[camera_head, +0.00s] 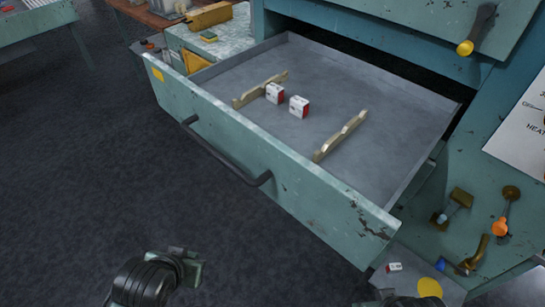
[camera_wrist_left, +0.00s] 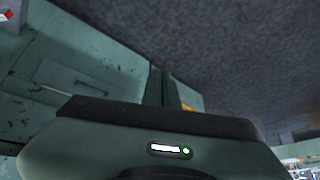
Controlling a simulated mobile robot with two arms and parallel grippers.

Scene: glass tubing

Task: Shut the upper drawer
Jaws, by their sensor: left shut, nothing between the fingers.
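The drawer (camera_head: 270,150) is pulled far out of the teal cabinet (camera_head: 470,110) in the head view. Its worn green front carries a dark bar handle (camera_head: 222,157). Inside lie two small red-and-white boxes (camera_head: 287,100) and two brass-coloured strips (camera_head: 340,136). My left gripper (camera_head: 190,262) is at the bottom of the head view, in front of and below the handle, apart from it. Its fingers are shut and empty, and also show in the left wrist view (camera_wrist_left: 160,88). A dark part at the bottom right edge may be my right gripper (camera_head: 400,301); its fingers are hidden.
A panel above the drawer has a yellow-tipped lever (camera_head: 475,35). Side benches with a yellow block (camera_head: 209,15) stand at the upper left. Valves and fittings (camera_head: 455,205) sit right of the drawer. The dark floor (camera_head: 90,150) on the left is clear.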

